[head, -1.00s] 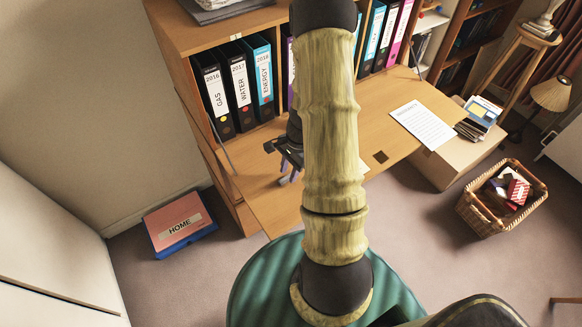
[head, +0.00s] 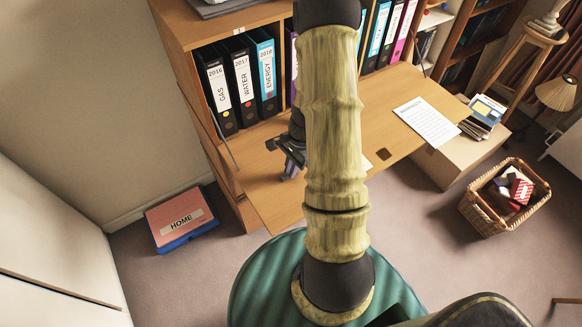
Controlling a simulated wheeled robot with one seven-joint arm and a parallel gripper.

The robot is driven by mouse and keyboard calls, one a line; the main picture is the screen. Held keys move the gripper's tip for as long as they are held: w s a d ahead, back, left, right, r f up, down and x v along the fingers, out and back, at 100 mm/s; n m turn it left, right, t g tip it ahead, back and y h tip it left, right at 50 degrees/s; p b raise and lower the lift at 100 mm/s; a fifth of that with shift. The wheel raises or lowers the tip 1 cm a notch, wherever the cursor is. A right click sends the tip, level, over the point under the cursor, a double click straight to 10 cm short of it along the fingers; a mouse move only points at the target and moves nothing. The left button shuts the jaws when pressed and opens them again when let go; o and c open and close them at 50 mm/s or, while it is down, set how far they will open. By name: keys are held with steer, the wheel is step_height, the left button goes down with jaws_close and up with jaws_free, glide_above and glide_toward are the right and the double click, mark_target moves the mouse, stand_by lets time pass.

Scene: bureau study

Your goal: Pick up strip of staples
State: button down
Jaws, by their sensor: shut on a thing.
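My gripper (head: 290,165) is low over the left part of the wooden desk top (head: 255,193), in front of the binders. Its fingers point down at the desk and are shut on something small. I take this to be the strip of staples, but it is too small and too covered by the gripper to make out. My own arm runs down the middle of the head view and hides the centre of the desk. Whether the fingertips touch the desk or are just above it, I cannot tell.
Binders (head: 240,85) stand in the shelf behind the desk. A white printed sheet (head: 426,122) lies on the desk's right part. A wicker basket (head: 505,198), a box marked HOME (head: 180,218) and a stack of books (head: 483,115) stand around the desk.

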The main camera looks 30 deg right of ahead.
steer(key=shift+r+p, duration=2.5)
steer(key=shift+r, duration=0.55)
